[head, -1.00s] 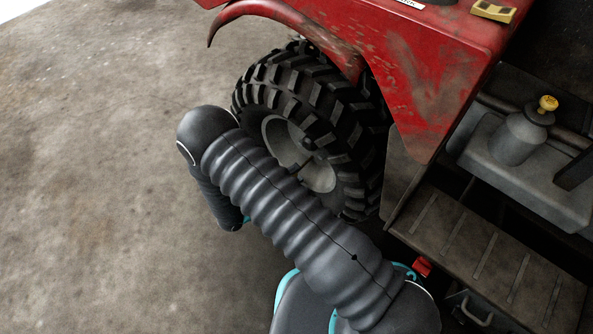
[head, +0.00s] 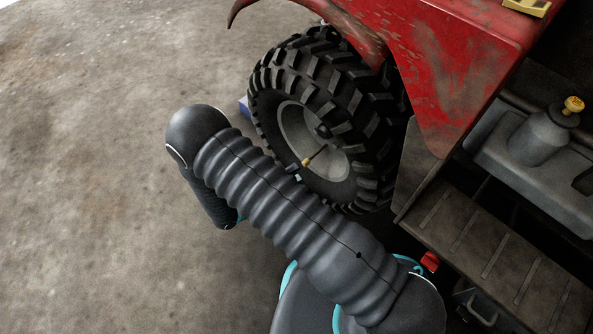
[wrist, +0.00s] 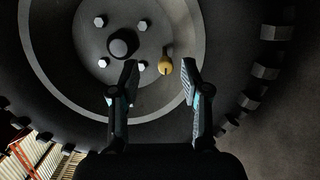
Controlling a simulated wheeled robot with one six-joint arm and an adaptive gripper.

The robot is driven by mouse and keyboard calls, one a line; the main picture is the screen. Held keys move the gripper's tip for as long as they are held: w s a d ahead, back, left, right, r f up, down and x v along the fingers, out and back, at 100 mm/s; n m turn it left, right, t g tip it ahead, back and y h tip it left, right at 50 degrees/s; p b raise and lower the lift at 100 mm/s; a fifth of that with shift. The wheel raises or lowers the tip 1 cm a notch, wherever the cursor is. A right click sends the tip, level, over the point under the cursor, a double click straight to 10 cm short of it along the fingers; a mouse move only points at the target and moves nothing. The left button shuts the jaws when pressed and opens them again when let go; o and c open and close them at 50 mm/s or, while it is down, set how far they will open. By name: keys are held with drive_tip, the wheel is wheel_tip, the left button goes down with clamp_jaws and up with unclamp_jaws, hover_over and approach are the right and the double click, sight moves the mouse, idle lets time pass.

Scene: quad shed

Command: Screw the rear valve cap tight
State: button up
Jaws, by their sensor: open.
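The valve cap (head: 306,162) is small and yellow-brass, on a thin stem at the lower part of the pale wheel rim (head: 296,128). In the wrist view the cap (wrist: 165,66) shows just below and right of the dark hub. My gripper (wrist: 159,78) is open and empty, with one finger on each side of the cap in the picture. The cap appears nearer the right finger; I cannot tell the depth between them. In the head view my arm hides most of the gripper; only dark fingertip parts (head: 293,168) show beside the cap.
The knobbly black tyre (head: 270,85) surrounds the rim. The red fender (head: 440,65) overhangs it, and a ribbed footboard (head: 490,245) lies to the right. A blue object (head: 243,106) is partly hidden behind the tyre. The concrete floor (head: 90,170) at left is clear.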

drive_tip(key=s+v, duration=0.1)
drive_tip(key=v, duration=0.5)
drive_tip(key=shift+d, duration=0.3)
idle(0.6)
